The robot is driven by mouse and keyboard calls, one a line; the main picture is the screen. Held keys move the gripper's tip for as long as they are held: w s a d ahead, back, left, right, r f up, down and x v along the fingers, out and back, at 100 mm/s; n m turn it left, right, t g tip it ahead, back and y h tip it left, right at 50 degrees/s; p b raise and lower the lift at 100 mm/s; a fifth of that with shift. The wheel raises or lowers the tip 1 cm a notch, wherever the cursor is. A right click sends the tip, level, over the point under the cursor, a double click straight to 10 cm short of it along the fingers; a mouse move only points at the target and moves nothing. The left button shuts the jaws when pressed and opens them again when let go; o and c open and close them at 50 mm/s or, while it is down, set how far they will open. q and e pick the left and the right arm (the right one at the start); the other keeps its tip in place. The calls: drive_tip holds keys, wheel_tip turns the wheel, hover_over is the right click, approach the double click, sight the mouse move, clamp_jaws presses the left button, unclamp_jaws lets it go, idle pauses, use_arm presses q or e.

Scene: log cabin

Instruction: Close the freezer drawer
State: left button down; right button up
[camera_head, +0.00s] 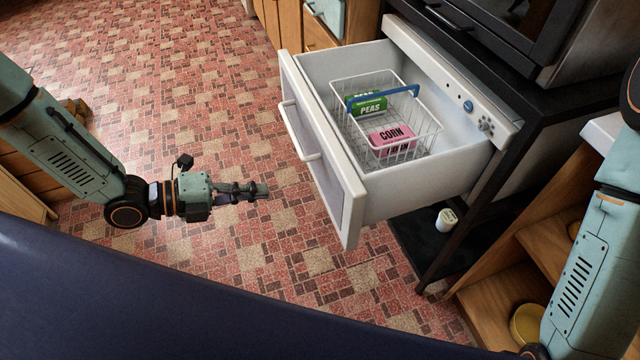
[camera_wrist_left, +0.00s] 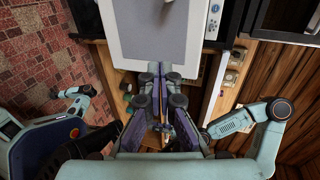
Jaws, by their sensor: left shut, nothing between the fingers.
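The white freezer drawer (camera_head: 440,188) is pulled well out of its dark frame in the head view. Its front panel has a pale bar handle (camera_head: 297,132) facing left. A white wire basket (camera_head: 436,128) inside holds green PEAS boxes (camera_head: 368,106) and a pink CORN box (camera_head: 392,138). My left gripper (camera_head: 258,190) is shut and empty, left of the drawer front and apart from it, pointing toward it. In the left wrist view the shut fingers (camera_wrist_left: 160,68) lie below the drawer's grey front panel (camera_wrist_left: 155,30). My right gripper is out of view.
The black frame (camera_head: 460,215) surrounds the drawer, with a white tub (camera_head: 446,220) on its lower shelf. A wooden shelf unit (camera_head: 497,300) stands at right. Wooden cabinets (camera_head: 290,22) stand behind. The tiled floor (camera_head: 190,90) left of the drawer is clear.

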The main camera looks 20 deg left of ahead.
sight(332, 181)
use_arm(q)
drive_tip(key=b+x, duration=0.2)
drive_tip(key=x, duration=0.2)
drive_tip(key=b+x, duration=0.1)
drive_tip(key=x, duration=0.3)
drive_tip(key=b+x, duration=0.2)
drive_tip(key=x, duration=0.2)
drive_tip(key=shift+w+d+r+b, duration=0.2)
drive_tip(key=shift+w+r+b, duration=0.05)
drive_tip(key=shift+w+b, duration=0.1)
drive_tip(key=shift+w+d+r, duration=0.1)
drive_tip(key=shift+w+d, duration=0.1)
drive_tip(key=shift+d, duration=0.1)
